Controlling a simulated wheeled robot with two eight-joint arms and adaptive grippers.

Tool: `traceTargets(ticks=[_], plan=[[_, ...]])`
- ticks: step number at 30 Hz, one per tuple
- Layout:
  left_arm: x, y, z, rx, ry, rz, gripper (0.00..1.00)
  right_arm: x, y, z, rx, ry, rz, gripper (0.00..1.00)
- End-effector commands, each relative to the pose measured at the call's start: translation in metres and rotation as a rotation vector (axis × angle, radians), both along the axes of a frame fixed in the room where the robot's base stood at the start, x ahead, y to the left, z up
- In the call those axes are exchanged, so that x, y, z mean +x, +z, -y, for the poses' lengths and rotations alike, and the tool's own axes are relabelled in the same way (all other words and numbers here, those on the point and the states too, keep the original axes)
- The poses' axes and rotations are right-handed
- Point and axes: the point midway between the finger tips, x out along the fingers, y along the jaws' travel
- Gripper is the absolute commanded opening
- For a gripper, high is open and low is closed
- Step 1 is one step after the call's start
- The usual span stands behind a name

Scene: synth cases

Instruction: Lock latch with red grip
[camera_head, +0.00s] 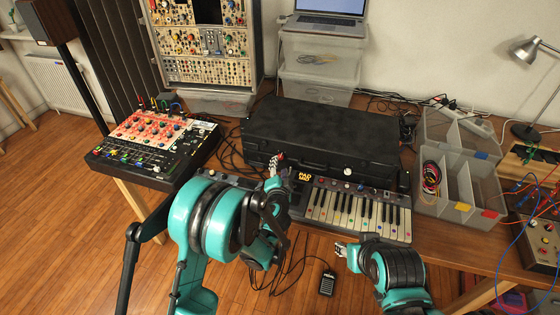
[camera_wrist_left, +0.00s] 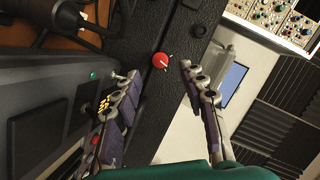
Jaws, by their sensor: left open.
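The closed black case (camera_head: 330,128) lies on the desk behind the small keyboard. The red grip (camera_wrist_left: 160,61) of a latch is a round knob with a light mark, on the case's dark side in the left wrist view. In the head view the red grip is mostly hidden by my left gripper (camera_head: 277,172). My left gripper (camera_wrist_left: 156,75) is open, with the red grip between and just beyond its fingertips; I see no clear contact. A second latch with a white grip (camera_head: 347,171) sits farther right on the case's front. My right gripper (camera_head: 343,249) is low in front of the desk, away from the case; its finger gap is unclear.
The keyboard (camera_head: 350,208) stands close before the case. A mixer (camera_head: 155,140) is at left, and a clear divided organizer (camera_head: 455,165) is at right. Loose cables lie around the case. A laptop (camera_head: 328,20) stands on clear boxes behind.

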Motion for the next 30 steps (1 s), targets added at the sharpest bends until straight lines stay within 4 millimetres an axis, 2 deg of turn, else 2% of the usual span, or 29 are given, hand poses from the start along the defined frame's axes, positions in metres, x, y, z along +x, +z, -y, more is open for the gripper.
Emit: traceTargets(ticks=[3, 9, 20, 24, 25, 30], plan=[[0.021, -0.007, 0.0, 0.002, 0.003, 0.0, 0.42, 0.0, -0.009, 0.0, 0.0, 0.0, 0.0, 0.4], [0.045, -0.011, 0.002, 0.001, 0.001, 0.0, 0.42, 0.0, -0.015, 0.0, 0.0, 0.0, 0.0, 0.4], [0.051, -0.011, 0.002, 0.003, 0.001, 0.0, 0.42, 0.0, -0.016, 0.0, 0.0, 0.0, 0.0, 0.4], [0.051, -0.011, 0.002, 0.003, 0.001, 0.0, 0.05, 0.0, -0.016, 0.0, 0.0, 0.0, 0.0, 0.4], [0.051, -0.011, 0.002, 0.003, 0.001, 0.0, 0.0, 0.0, -0.016, 0.0, 0.0, 0.0, 0.0, 0.4], [0.051, -0.011, 0.002, 0.007, 0.001, 0.002, 0.0, 0.0, -0.016, 0.0, 0.0, 0.0, 0.0, 0.4]])
